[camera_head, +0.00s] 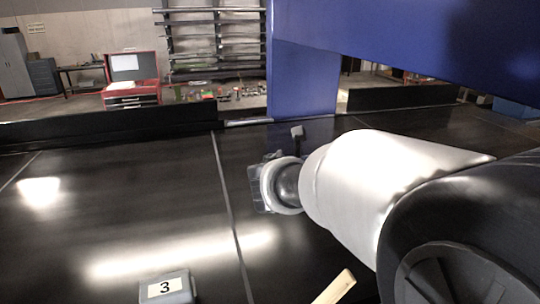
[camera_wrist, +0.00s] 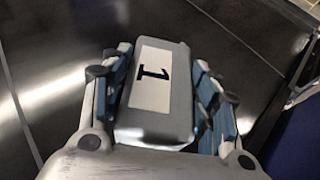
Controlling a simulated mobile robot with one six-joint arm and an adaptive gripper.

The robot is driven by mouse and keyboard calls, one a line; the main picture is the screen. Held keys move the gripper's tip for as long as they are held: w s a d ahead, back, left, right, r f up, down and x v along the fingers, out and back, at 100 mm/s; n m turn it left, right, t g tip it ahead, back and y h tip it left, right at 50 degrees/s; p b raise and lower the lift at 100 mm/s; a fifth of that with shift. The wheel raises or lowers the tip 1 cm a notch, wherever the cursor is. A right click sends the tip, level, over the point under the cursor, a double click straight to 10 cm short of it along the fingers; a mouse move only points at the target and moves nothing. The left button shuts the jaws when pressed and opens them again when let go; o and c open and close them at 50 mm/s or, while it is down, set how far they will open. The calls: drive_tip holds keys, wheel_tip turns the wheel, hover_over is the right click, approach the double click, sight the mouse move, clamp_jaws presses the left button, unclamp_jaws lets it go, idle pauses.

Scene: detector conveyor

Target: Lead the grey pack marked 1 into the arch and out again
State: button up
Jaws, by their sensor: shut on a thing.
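The grey pack marked 1 (camera_wrist: 180,110) lies between the fingers of my gripper (camera_wrist: 160,92) in the wrist view, its white label facing the camera. My gripper is shut on it, with blue-lined fingers along both long sides. In the head view my gripper (camera_head: 264,186) is over the black conveyor, in front of the blue arch's upright (camera_head: 304,82), and my arm hides the pack there. The arch's broad blue beam crosses the upper right. Whether the pack touches the belt cannot be told.
A grey pack marked 3 (camera_head: 180,298) sits on the black conveyor (camera_head: 120,215) at the near edge. A pale wooden piece (camera_head: 335,288) is to its right. Low black side walls (camera_head: 110,126) line the far edge. The belt's left part is clear.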

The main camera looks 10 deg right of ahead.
drive_tip(key=w+d, duration=0.3)
drive_tip(key=d, duration=3.5)
drive_tip(key=s+a, duration=0.1)
drive_tip(key=a, duration=1.2)
drive_tip(key=s+a, duration=0.1)
drive_tip(key=a, duration=1.2)
drive_tip(key=s+a, duration=0.1)
drive_tip(key=a, duration=1.2)
drive_tip(key=shift+a, duration=0.4)
drive_tip(key=shift+d, duration=0.1)
